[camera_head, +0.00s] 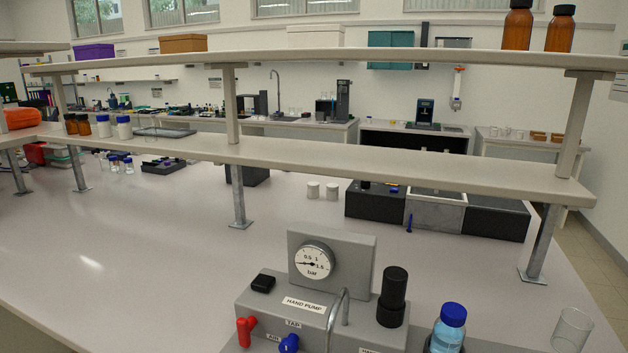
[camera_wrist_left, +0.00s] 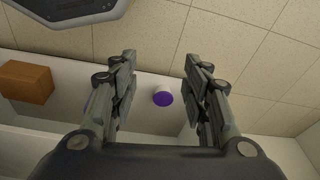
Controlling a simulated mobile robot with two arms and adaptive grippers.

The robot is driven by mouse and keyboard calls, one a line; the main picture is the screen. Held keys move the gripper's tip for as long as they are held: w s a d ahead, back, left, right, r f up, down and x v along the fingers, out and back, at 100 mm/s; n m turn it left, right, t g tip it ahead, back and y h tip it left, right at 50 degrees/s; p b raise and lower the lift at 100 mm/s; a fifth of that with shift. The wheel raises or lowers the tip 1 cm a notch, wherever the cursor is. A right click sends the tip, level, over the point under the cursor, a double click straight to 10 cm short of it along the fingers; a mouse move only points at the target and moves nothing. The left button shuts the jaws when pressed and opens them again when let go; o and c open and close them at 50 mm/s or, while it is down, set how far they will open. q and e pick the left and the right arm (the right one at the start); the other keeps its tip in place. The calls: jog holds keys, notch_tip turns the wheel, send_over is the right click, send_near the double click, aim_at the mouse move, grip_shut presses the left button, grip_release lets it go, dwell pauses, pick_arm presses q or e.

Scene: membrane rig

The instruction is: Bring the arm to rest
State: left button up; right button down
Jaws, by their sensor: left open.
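My left gripper (camera_wrist_left: 160,75) shows in the left wrist view with its two fingers spread apart. Nothing is between the fingertips. Beyond the gap is a white wall or ledge with a small white, purple-ended round object (camera_wrist_left: 163,98), well apart from the fingers. Neither of my arms shows in the head view, and my right gripper is in neither view. The membrane rig (camera_head: 318,310), a grey unit with a pressure gauge (camera_head: 314,261), a red tap handle (camera_head: 246,331) and a blue one (camera_head: 289,344), stands on the bench at the front.
A blue-capped bottle (camera_head: 449,332) and an empty glass beaker (camera_head: 571,332) stand right of the rig. A raised shelf (camera_head: 300,164) on metal posts spans the bench behind it. The bench top (camera_head: 130,250) left of the rig is clear. A brown box (camera_wrist_left: 26,83) shows in the wrist view.

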pick_arm(q)
jog(key=s+a+f+g, duration=0.1)
jog(key=s+a+f, duration=0.1)
jog(key=s+f, duration=0.9)
jog(key=s, duration=0.3)
jog(key=shift+a, duration=0.3)
jog(key=shift+f, duration=0.1)
